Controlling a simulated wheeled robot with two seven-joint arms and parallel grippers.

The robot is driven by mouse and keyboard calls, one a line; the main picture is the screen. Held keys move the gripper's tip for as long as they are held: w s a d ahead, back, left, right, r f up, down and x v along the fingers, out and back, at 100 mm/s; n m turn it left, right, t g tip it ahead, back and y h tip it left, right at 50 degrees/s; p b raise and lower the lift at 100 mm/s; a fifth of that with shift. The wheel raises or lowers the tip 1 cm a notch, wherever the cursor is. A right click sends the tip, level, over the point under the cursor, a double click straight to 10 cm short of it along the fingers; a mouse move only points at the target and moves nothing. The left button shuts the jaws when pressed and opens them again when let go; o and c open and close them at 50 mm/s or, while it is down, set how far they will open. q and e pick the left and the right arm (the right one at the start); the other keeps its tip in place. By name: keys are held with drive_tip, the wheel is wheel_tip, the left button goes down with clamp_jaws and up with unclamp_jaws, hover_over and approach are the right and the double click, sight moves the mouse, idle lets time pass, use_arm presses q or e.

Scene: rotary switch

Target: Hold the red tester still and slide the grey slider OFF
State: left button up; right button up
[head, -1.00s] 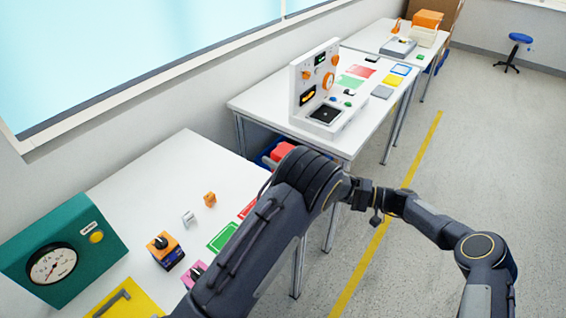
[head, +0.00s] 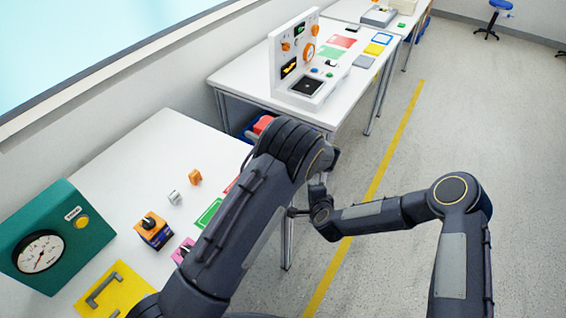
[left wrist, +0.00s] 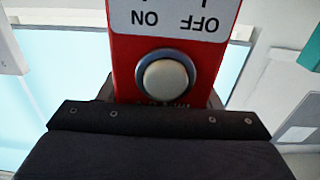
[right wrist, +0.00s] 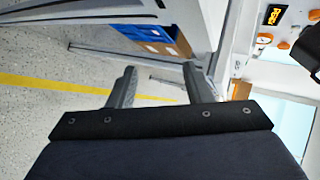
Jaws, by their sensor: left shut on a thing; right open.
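The red tester (left wrist: 125,55) fills the upper middle of the left wrist view. It has a white plate (left wrist: 175,18) with upside-down ON and OFF marks and a round pale button (left wrist: 165,78) in a dark blue ring. The grey slider does not show; the plate is cut off by the top edge. My left gripper (left wrist: 160,100) is shut on the tester's lower part. In the head view, my left arm hides the gripper and tester. My right gripper (right wrist: 157,78) is open, with nothing between its fingers; it is apart from the tester.
The near table (head: 130,175) carries a teal gauge box (head: 65,240), an orange-topped switch (head: 152,232) and a yellow plate with a handle (head: 115,290). A white panel unit (head: 298,65) stands on the farther table. Open floor (head: 450,110) lies to the right.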

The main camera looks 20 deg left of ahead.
drive_tip(key=s+a+r+t+y, duration=0.4)
drive_tip(key=s+r+t, duration=0.1)
drive_tip(key=s+r, duration=0.45)
drive_tip(key=shift+n, duration=0.4)
drive_tip(key=x, duration=1.2)
drive_tip(key=shift+w, duration=0.2)
drive_tip(key=shift+r, duration=0.1)
clamp_jaws()
